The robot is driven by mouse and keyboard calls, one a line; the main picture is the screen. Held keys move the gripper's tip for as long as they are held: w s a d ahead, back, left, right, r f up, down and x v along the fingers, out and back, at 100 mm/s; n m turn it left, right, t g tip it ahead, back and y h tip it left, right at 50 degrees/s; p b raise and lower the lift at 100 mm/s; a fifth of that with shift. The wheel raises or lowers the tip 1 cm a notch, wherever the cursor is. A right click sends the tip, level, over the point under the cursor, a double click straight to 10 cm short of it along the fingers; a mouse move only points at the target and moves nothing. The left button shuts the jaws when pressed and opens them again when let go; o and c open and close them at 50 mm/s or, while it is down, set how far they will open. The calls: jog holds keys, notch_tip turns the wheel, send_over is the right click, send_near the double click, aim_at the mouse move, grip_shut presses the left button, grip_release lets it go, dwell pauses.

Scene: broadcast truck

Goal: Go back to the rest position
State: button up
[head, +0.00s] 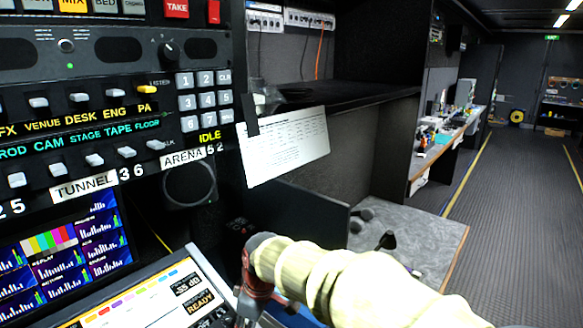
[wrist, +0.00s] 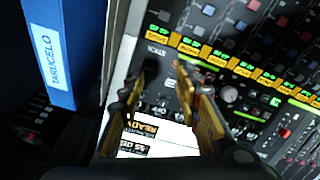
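My cream-coloured arm enters the head view from the bottom right. My gripper (head: 252,283), with dark and red parts, is at its end, just right of the tilted screen (head: 150,300) that reads READY. In the wrist view, my gripper's two yellowish fingers (wrist: 167,80) stand apart with nothing between them. Behind them are a bright READY label and a console (wrist: 240,60) of buttons and knobs. In the head view the far side of the gripper is hidden by the arm.
A panel with a keypad (head: 204,101) and knobs rises at left. A paper sheet (head: 287,145) hangs below a dark shelf (head: 345,95). A blue binder (wrist: 62,50) labelled TARUCELO is close by in the wrist view. The aisle floor (head: 520,200) at right is clear.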

jog(key=s+d+r+m+t, duration=0.1)
jog(key=s+d+r+m, duration=0.2)
jog(key=s+d, duration=0.4)
jog(key=s+d+r+m+t+h, duration=0.1)
jog(key=s+d+r+m, duration=0.2)
jog(key=d, duration=0.9)
jog(key=s+d+r+m+t+h, duration=0.1)
jog(key=s+d+r+m, duration=0.1)
jog(key=s+d+m, duration=0.6)
jog(key=s+d, duration=0.2)
jog(key=s, duration=0.2)
jog(key=shift+d+r+t+p, duration=0.3)
jog(key=shift+r+t, duration=0.1)
jog(key=shift+a, duration=0.15)
